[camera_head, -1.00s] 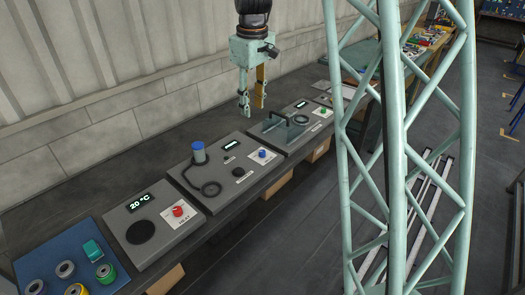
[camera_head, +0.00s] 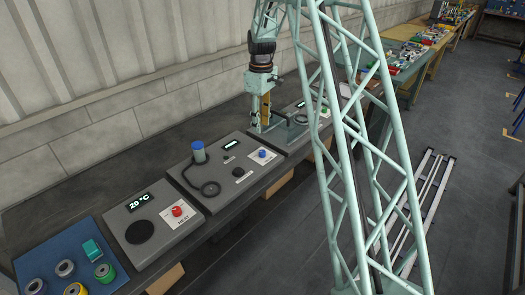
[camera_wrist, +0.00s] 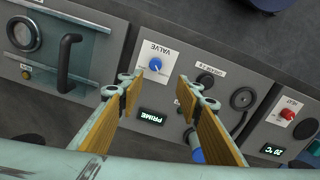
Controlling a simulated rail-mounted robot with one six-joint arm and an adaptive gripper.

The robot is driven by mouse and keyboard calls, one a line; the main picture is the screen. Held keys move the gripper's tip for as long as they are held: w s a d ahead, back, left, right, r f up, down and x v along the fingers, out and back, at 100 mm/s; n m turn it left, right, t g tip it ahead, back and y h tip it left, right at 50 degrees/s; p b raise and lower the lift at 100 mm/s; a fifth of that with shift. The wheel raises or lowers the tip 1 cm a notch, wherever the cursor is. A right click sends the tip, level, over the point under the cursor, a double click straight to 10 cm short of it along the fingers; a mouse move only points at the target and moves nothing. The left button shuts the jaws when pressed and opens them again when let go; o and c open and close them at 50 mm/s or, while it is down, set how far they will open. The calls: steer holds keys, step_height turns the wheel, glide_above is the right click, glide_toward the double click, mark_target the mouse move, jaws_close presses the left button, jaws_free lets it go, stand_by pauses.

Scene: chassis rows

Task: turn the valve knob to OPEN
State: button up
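The valve knob (camera_head: 262,154) is a small blue knob on a white label, on the right part of the middle grey panel (camera_head: 215,185). In the wrist view the blue knob (camera_wrist: 155,65) sits by the word VALVE, and its pointer is too small to read clearly. My gripper (camera_head: 263,122) hangs over the bench just behind the knob in the head view. In the wrist view my gripper (camera_wrist: 160,88) is open and empty, its fingers left and right of the knob's line, apart from it. A dark display reading PRIME (camera_wrist: 150,116) lies below the knob.
A blue-capped cylinder (camera_head: 198,152) and a looped hose (camera_head: 208,188) stand left of the knob. A panel with a raised handle (camera_wrist: 68,62) adjoins it. A heat panel with a red knob (camera_head: 177,211) and 20 °C display (camera_head: 139,202) lies at left.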

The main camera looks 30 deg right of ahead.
mark_target(262, 151)
steer(key=shift+w+d+f, duration=0.25)
steer(key=shift+f, duration=0.3)
steer(key=shift+w+d+f, duration=0.2)
steer(key=shift+d+f, duration=0.05)
steer(key=shift+f, duration=0.25)
steer(key=shift+f, duration=0.1)
steer(key=shift+f+b, duration=0.55)
steer(key=shift+f, duration=6.25)
steer(key=c, duration=0.8)
